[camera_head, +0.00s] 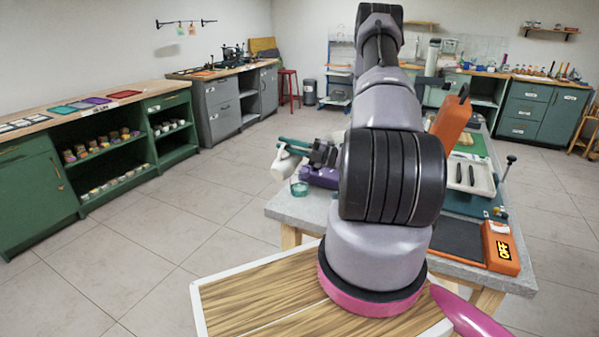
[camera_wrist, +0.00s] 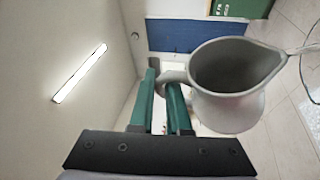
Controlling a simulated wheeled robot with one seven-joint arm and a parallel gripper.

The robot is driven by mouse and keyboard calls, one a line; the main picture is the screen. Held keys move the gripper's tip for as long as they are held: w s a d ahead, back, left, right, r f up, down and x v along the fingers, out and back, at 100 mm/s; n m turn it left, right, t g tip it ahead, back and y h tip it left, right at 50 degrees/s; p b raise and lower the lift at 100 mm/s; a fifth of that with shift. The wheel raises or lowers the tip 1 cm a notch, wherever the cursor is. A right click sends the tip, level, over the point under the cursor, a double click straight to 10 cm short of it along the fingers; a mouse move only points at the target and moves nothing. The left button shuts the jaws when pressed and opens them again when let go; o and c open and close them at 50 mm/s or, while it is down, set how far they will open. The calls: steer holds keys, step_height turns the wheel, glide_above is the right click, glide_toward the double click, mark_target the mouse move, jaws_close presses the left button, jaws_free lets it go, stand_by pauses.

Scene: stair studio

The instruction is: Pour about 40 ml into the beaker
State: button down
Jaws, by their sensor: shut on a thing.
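A pale grey jug (camera_head: 283,165) hangs from my gripper (camera_head: 283,146) at the left corner of the grey table. In the wrist view my gripper's teal fingers (camera_wrist: 161,78) are shut on the handle of the jug (camera_wrist: 228,110). The jug is tilted, its spout toward the floor side of that view. No liquid is clearly visible inside its mouth. A thin pale streak lies by the spout; I cannot tell whether it is liquid or glass. A small teal-tinted clear beaker (camera_head: 299,187) stands on the table corner, just below the jug. Its fill level is too small to tell.
A purple item (camera_head: 320,177) lies beside the beaker. My arm hides much of the grey table (camera_head: 320,213). Open floor lies left.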

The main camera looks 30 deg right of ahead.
mark_target(280, 157)
steer(key=shift+d+r+m+t, duration=0.1)
steer(key=shift+r+m+t, duration=0.15)
steer(key=shift+m, duration=0.25)
stand_by(0.7)
steer(key=a+n, duration=0.1)
steer(key=s+a+n+g, duration=0.1)
steer(key=n, duration=0.1)
steer(key=n+g, duration=0.1)
steer(key=shift+s+a+r+n+h, duration=0.3)
steer(key=shift+a+n, duration=0.1)
steer(key=shift+d+f, duration=0.1)
steer(key=shift+f, duration=0.15)
steer(key=shift+s+a+f+n+g+h, duration=0.15)
steer(key=shift+a+f+n+g+h, duration=0.3)
steer(key=shift+n, duration=0.35)
steer(key=shift+s+n, duration=0.1)
steer(key=shift+n, duration=0.2)
steer(key=shift+a, duration=0.1)
